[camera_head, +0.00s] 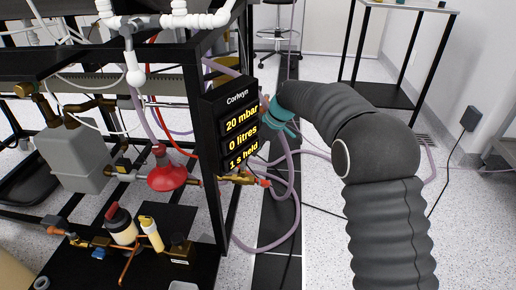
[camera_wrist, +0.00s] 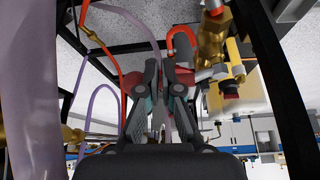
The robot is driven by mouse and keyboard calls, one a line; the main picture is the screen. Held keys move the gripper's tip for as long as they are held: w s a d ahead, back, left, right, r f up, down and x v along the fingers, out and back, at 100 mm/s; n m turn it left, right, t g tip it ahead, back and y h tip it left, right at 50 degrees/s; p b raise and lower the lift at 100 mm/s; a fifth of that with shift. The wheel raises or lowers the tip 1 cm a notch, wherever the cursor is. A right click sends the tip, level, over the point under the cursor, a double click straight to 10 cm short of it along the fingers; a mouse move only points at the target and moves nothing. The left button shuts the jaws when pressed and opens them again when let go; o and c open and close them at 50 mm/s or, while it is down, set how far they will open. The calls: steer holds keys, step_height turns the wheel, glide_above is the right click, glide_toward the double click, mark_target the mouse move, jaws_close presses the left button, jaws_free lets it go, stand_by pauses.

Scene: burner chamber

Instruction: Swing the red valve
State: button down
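In the head view, a brass valve (camera_head: 238,178) with a small red end (camera_head: 263,183) sits just below the black display. A larger round red part (camera_head: 166,176) is on the pipe left of it. Brass fittings (camera_wrist: 211,42) are to the right. In the head view, my fingertips are hidden behind the display. I cannot tell whether they touch anything.
The black display (camera_head: 238,125) reads 20 mbar, 0 litres, 1 s held. Purple hoses (camera_head: 291,195) loop beside the black frame (camera_head: 209,170). Another purple hose (camera_wrist: 30,95) fills the left of the wrist view. A table (camera_head: 408,7) stands behind; open floor lies at right.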

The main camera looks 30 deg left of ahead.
stand_by(0.3)
steer(key=w+d+r, duration=0.3)
steer(key=d+r, duration=0.4)
steer(key=r, duration=0.1)
steer(key=shift+d, duration=0.4)
